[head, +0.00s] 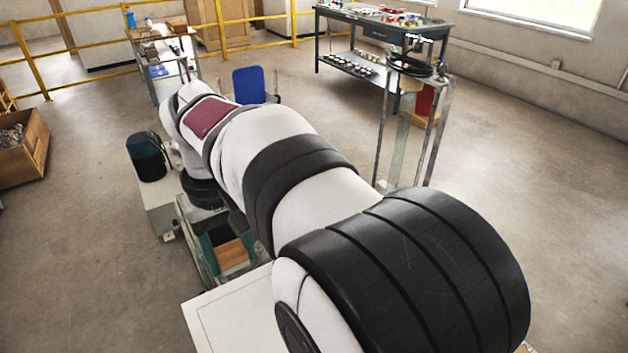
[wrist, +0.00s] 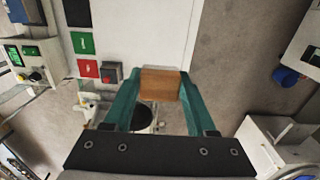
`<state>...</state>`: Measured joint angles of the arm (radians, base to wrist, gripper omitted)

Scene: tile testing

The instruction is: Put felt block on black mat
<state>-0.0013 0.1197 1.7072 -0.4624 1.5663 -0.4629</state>
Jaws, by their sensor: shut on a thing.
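My gripper (wrist: 160,88) shows in the wrist view with two teal fingers shut on a brown block (wrist: 160,80), gripped by its sides. It looks like the felt block, though its material is hard to tell. The block hangs near the front edge of a white table (wrist: 150,25). A black square, the black mat (wrist: 77,12), lies on the table to the upper left of the block, cut by the frame's top edge. The block is apart from it. In the head view my arm hides most of the work area, and I cannot make out my gripper clearly.
A green square (wrist: 82,42) and a red square (wrist: 88,68) lie in line below the mat. A grey box with a red button (wrist: 112,74) stands beside the red one. Control boxes (wrist: 33,60) stand at the left. The table's middle is clear.

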